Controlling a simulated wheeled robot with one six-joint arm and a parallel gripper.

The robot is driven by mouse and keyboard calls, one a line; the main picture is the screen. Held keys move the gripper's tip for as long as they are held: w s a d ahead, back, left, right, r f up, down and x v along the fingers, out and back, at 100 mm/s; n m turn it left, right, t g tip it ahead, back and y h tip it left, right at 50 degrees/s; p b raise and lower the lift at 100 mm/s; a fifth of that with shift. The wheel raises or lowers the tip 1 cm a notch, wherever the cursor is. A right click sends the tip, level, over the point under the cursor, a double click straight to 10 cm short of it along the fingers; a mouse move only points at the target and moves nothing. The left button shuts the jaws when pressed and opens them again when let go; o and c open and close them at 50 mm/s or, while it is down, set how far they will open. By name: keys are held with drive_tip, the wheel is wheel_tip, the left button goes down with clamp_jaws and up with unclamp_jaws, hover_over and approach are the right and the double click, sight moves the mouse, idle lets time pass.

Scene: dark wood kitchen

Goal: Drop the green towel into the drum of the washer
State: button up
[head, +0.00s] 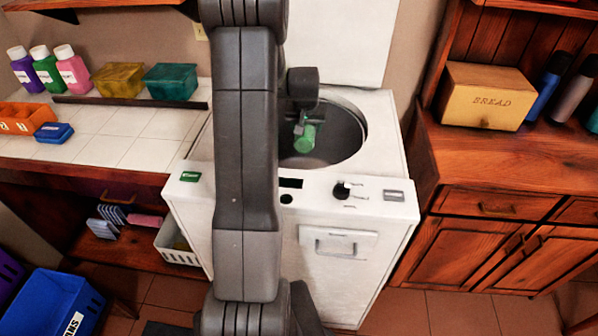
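The white top-loading washer (380,215) stands in the middle with its lid raised behind it. Its round drum (343,135) is open and dark grey inside. The green towel (305,139) shows as a small rolled shape over the drum opening. My gripper (304,124) is at the towel's upper end and looks shut on it. The fingers are small here, and my arm hides the left part of the opening. I cannot tell how far below the rim the towel hangs.
A tiled counter (110,135) on the left holds bottles, a yellow box (118,80) and a teal box (170,81). A wooden cabinet (500,190) with a bread box (487,97) stands close on the right. A blue bin (55,300) is at lower left.

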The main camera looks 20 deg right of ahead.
drive_tip(key=o, duration=1.2)
drive_tip(key=shift+c, duration=0.2)
drive_tip(key=shift+r, duration=0.15)
drive_tip(key=v, duration=1.3)
drive_tip(key=shift+s+r, duration=0.2)
drive_tip(key=shift+r, duration=0.05)
drive_tip(key=shift+a, duration=0.1)
drive_tip(key=x, duration=1.4)
drive_tip(key=shift+w+r+p, duration=0.15)
drive_tip(key=shift+r+p, duration=0.35)
drive_tip(key=shift+r, duration=0.25)
drive_tip(key=shift+r+p, duration=0.35)
drive_tip(key=shift+r, duration=0.45)
